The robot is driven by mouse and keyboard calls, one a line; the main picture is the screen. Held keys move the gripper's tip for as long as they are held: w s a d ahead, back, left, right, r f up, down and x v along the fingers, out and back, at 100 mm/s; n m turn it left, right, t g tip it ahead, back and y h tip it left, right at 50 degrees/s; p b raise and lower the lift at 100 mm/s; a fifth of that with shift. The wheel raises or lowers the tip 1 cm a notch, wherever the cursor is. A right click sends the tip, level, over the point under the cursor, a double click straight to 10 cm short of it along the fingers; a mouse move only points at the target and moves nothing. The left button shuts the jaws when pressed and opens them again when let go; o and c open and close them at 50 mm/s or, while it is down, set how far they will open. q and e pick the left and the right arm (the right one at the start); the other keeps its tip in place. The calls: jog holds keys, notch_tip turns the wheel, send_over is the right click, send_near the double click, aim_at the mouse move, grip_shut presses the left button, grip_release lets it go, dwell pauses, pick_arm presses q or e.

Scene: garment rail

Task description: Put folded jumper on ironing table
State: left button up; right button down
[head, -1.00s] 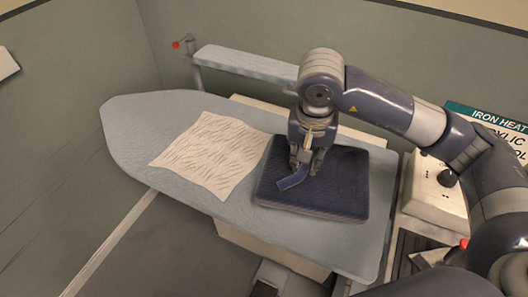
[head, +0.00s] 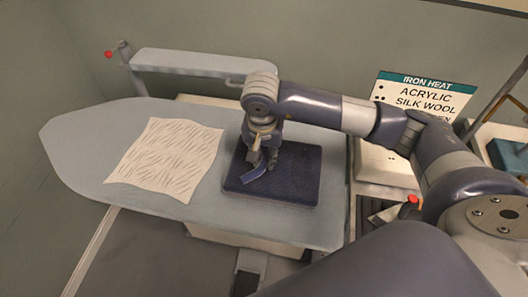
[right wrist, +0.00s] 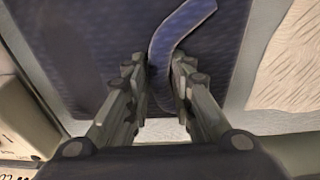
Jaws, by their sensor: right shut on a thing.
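The folded jumper (head: 297,180) is dark blue and lies flat on the right part of the pale blue ironing table (head: 85,150). My right gripper (head: 262,170) is over the jumper's left half, pointing down. It is shut on a raised blue strip of the jumper; this strip (right wrist: 178,28) shows between the fingers (right wrist: 160,85) in the right wrist view. The jumper's body fills much of the wrist view's upper left. My left gripper does not show.
A creased white cloth (head: 168,158) lies on the table left of the jumper. A narrow padded arm board (head: 200,63) stands behind. An iron heat sign (head: 424,95) and a pale control box (head: 385,165) are at the right. The table's left end is bare.

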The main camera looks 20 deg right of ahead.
jog(key=shift+f, duration=0.15)
jog(key=c, duration=1.4)
grip_release()
jog(key=shift+r, duration=0.35)
notch_tip(320, 180, up, 12)
jog(key=s+a+b, duration=0.1)
jog(key=b, duration=0.2)
jog(key=shift+s+f, duration=0.25)
